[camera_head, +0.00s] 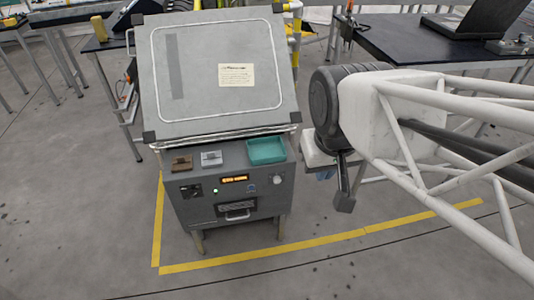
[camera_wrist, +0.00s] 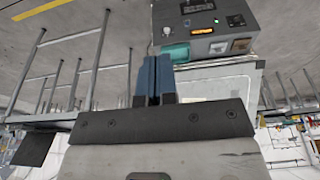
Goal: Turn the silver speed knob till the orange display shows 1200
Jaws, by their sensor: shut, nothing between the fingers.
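The silver speed knob (camera_head: 277,179) is a small round pale knob on the right of the grey machine's front panel. The orange display (camera_head: 234,179) glows left of it; its digits are too small to read. In the wrist view, which is upside down, the knob (camera_wrist: 166,32) and the lit display (camera_wrist: 202,31) show beyond my fingers. My gripper (camera_wrist: 152,62) has blue fingers, which are shut and empty. In the head view my gripper (camera_head: 324,174) is right of the machine, apart from the knob and partly hidden by my arm.
The machine's panel top holds a teal tray (camera_head: 266,151), a brown block (camera_head: 181,163) and a pale block (camera_head: 211,158). A handle (camera_head: 237,210) is low on the front. The grey lid (camera_head: 215,75) tilts up behind. Yellow tape (camera_head: 315,246) marks clear floor; dark tables stand around.

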